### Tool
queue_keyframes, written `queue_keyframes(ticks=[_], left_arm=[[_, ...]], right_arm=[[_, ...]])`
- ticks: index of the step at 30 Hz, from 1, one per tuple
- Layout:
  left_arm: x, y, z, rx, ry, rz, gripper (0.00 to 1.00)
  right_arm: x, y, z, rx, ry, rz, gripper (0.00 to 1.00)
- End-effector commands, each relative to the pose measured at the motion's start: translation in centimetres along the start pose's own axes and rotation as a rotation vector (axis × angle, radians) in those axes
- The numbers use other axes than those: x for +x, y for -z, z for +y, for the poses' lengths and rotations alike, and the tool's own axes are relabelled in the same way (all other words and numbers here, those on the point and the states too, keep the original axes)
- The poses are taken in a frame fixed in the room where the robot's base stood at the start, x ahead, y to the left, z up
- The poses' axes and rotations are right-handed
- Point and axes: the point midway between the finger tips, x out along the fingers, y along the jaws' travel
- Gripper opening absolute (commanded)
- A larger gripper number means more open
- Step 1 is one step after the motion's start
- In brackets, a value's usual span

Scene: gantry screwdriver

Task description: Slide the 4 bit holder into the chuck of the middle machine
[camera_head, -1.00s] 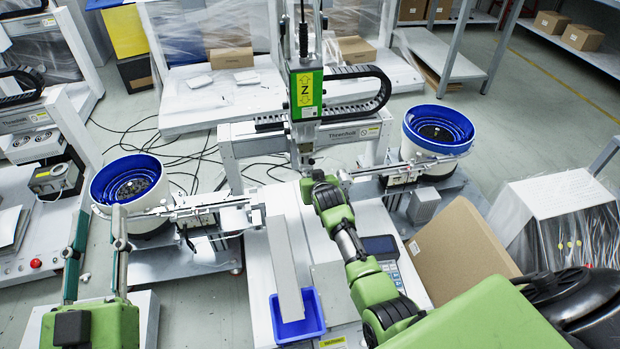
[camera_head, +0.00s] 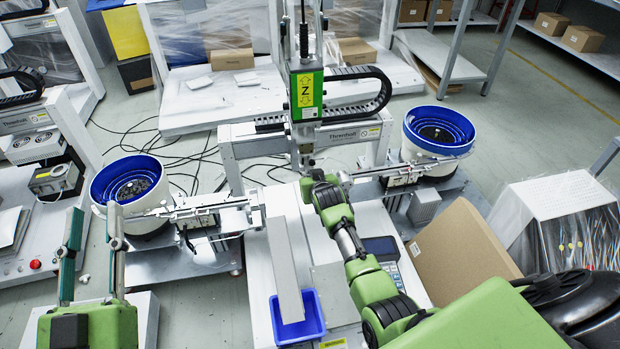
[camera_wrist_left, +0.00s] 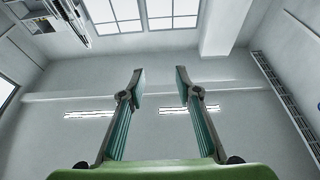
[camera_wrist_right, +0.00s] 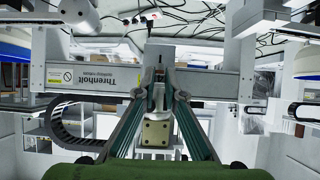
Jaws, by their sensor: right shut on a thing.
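The middle machine (camera_head: 306,95) is a gantry with a green Z-labelled vertical unit. Its chuck end (camera_head: 306,150) hangs just above and left of my right gripper (camera_head: 318,182), which is mostly covered by my arm. In the right wrist view my right gripper (camera_wrist_right: 160,92) has its fingertips close together, in front of the machine's grey spindle part and a tan block (camera_wrist_right: 157,132). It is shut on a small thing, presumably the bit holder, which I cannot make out. Whether it touches the chuck is unclear. My left gripper (camera_head: 92,225) is open, empty, pointing up at lower left.
Blue bowl feeders stand left (camera_head: 130,182) and right (camera_head: 438,130) of the machine, with feed rails reaching inward. A blue bin (camera_head: 312,325) sits under a sloping chute (camera_head: 284,265).

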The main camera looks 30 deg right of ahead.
Motion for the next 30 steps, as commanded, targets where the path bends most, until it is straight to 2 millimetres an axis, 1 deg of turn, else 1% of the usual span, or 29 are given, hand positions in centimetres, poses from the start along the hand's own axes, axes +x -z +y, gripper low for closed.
queue_keyframes(ticks=[26,27,28,30], left_arm=[[0.1,1.7,0.2,-0.002,-0.004,0.082,0.31],[0.1,1.8,0.2,-0.003,-0.005,0.084,0.31],[0.1,1.8,0.2,-0.003,-0.005,0.085,0.31],[0.1,1.8,0.2,-0.003,-0.005,0.085,0.31]], right_arm=[[0.6,0.5,0.0,0.0,0.0,0.002,0.0],[0.6,0.5,0.0,0.0,0.0,0.002,0.2],[0.6,0.5,0.0,0.0,0.0,0.002,0.28],[0.6,0.5,0.0,0.0,0.0,0.001,0.29]])
